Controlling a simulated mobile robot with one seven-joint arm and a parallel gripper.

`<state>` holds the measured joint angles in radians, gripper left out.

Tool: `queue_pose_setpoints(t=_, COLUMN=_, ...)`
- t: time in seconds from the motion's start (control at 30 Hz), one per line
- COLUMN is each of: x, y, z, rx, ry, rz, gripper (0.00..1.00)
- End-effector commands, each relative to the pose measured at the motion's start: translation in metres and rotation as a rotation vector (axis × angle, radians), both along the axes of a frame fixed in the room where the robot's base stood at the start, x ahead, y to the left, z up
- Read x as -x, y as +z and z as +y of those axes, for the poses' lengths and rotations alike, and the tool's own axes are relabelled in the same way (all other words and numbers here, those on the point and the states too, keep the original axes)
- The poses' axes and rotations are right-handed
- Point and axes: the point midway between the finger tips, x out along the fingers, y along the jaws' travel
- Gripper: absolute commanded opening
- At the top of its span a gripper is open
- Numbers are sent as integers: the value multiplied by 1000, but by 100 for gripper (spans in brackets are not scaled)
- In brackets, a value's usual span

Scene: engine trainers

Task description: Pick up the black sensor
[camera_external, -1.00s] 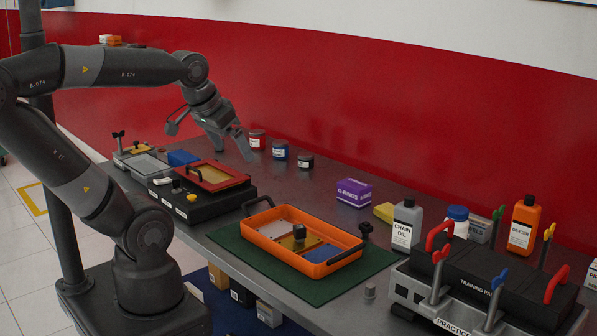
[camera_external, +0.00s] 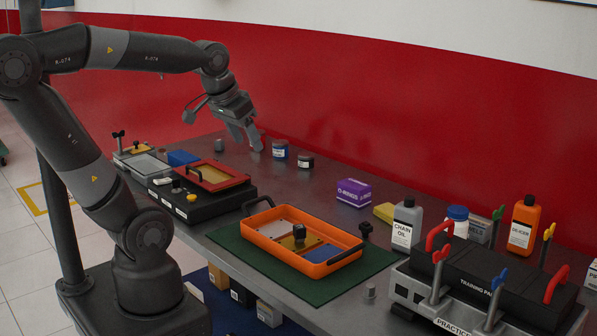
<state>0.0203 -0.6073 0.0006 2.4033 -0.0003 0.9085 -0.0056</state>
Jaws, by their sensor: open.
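A small black block-like part (camera_external: 299,232), which looks like the black sensor, stands inside the orange tray (camera_external: 333,262) on the green mat. It is near the tray's middle, beside a tan plate and a blue section. Its finer shape is too small to tell. My gripper (camera_external: 249,148) is open and empty, over the back of the bench, well behind and to the left of the tray. It covers the red jar at the back.
The tray has raised black handles (camera_external: 345,256). A black box with a red frame (camera_external: 214,175) stands left of it. A blue jar (camera_external: 280,150), a dark jar (camera_external: 306,162), a purple box (camera_external: 354,193), bottles (camera_external: 406,223) and a training panel with upright levers (camera_external: 484,272) surround it.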

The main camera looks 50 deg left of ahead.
Motion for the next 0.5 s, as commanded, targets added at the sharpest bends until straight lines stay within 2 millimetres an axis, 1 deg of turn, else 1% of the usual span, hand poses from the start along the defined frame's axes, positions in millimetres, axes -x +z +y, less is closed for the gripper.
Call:
queue_pose_setpoints(t=0.03, x=-14, y=1, z=-3, rx=0, ry=-6, rz=23, gripper=58)
queue_pose_setpoints(t=0.27, x=-76, y=-2, z=-15, rx=1, ry=-29, rz=105, gripper=58)
queue_pose_setpoints(t=0.37, x=-103, y=-8, z=-21, rx=-1, ry=-38, rz=139, gripper=58)
queue_pose_setpoints(t=0.5, x=-142, y=-21, z=-32, rx=-3, ry=-51, rz=188, gripper=58)
